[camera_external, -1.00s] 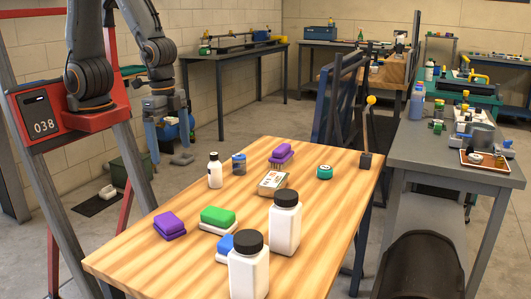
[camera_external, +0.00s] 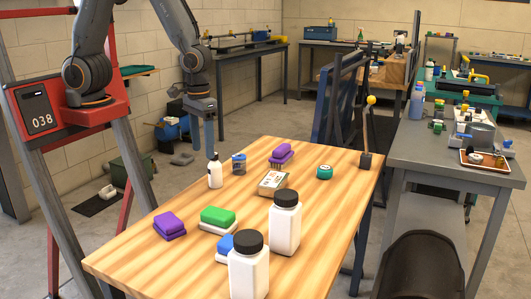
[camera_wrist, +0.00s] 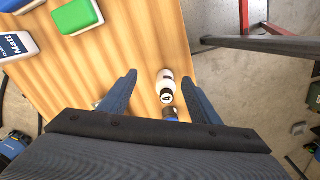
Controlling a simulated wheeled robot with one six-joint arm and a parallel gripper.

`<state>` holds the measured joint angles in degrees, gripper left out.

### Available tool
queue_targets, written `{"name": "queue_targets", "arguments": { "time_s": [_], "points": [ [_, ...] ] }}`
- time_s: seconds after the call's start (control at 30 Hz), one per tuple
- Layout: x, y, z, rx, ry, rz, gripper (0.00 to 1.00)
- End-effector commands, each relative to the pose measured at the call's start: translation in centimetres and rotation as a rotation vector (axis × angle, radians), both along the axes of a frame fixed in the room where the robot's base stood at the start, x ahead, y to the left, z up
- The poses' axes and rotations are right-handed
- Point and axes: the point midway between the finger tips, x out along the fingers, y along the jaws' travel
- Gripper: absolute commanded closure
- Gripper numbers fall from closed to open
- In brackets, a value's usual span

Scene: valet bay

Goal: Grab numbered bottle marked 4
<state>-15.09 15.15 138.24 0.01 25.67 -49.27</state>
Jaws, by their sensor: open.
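In the external view a small white bottle with a black cap (camera_external: 215,172) stands upright on the wooden table near its left edge. Two larger white bottles with black caps stand at the front, one at the right (camera_external: 285,223) and one nearer (camera_external: 248,266). No number is readable on them there. My gripper (camera_external: 210,152) is above and behind the small bottle, pointing down. In the wrist view my gripper (camera_wrist: 159,78) is open and empty, and the small bottle (camera_wrist: 166,78) shows between the fingers, toward the right one.
A blue-topped jar (camera_external: 238,164) stands right beside the small bottle. A box (camera_external: 272,183), a teal tin (camera_external: 324,172), a green block (camera_external: 217,217) and purple blocks (camera_external: 169,225) also lie on the table. Bare wood lies between them.

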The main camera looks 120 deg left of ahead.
Motion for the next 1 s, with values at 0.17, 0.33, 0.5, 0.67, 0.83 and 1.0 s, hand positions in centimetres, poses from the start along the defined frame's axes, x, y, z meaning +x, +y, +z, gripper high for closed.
{"name": "queue_targets", "arguments": {
  "time_s": [0.17, 0.33, 0.5, 0.67, 0.83, 1.0],
  "points": [
    [0.3, 3.5, -1.2, -0.007, 0.011, 0.349, 0.43],
    [0.4, 4.7, -1.8, -0.008, 0.015, 0.478, 0.43],
    [0.4, 4.8, -3.1, -0.008, 0.017, 0.488, 0.43],
    [0.4, 4.8, -4.3, -0.008, 0.017, 0.486, 0.43],
    [0.2, 4.9, -5.5, -0.009, 0.018, 0.485, 0.43],
    [0.2, 5.2, -7.4, -0.009, 0.018, 0.484, 0.43]
  ]
}}
